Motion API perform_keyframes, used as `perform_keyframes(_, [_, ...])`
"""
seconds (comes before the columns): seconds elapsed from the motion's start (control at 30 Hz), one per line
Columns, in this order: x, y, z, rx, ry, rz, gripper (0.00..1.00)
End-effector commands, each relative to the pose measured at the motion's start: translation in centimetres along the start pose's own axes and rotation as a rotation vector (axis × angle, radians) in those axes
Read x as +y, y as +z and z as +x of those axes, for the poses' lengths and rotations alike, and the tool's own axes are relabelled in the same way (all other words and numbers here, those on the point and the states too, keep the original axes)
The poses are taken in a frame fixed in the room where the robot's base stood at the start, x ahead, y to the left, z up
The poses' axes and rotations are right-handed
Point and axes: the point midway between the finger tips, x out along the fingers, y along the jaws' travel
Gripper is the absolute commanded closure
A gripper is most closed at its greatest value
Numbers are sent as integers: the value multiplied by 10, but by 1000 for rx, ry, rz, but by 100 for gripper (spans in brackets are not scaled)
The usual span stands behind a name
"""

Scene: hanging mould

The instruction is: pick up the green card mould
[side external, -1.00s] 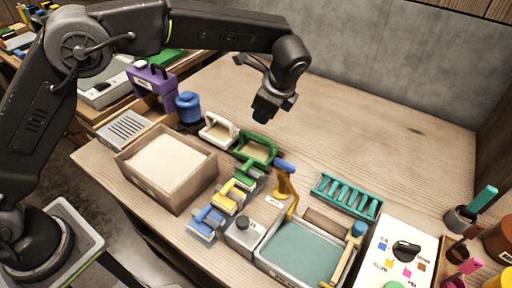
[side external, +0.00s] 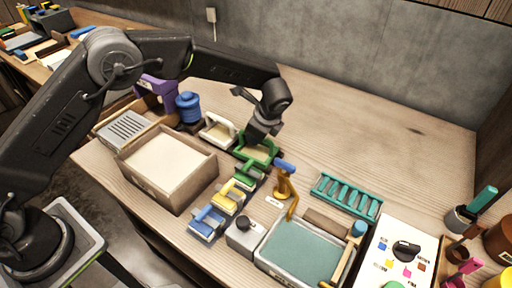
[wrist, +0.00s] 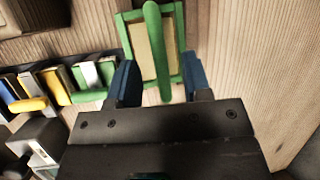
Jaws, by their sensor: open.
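The green card mould (side external: 268,160) is a green rectangular frame with a pale inner panel and a long green handle. It sits on the bench behind the row of small handled blocks. In the wrist view the mould (wrist: 137,40) lies just ahead of my gripper (wrist: 160,80), and its handle runs between the two blue fingers. The fingers are apart, one on each side of the handle, and no grip on it shows. In the side view my gripper (side external: 260,136) is low over the mould and hides part of it.
A white-framed mould (side external: 217,130) stands close at the left. Green, yellow and blue handled blocks (side external: 229,201) line up in front. A mustard-coloured stand (side external: 286,187) is close at the right. A wooden box (side external: 140,174) is at the left. The bench behind is clear.

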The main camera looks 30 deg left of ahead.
Motion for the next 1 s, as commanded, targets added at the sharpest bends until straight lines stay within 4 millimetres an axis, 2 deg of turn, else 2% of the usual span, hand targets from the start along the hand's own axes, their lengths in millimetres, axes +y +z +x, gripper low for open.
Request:
perform_keyframes(0.03, [1,1,10,-2,4,0,55])
perform_keyframes(0.17, [0,1,26,-1,1,-1,55])
perform_keyframes(0.4, [0,1,29,0,-2,-1,55])
perform_keyframes(0.87, [0,0,29,0,-2,-1,98])
perform_keyframes(1.0, [0,1,28,0,-2,-1,100])
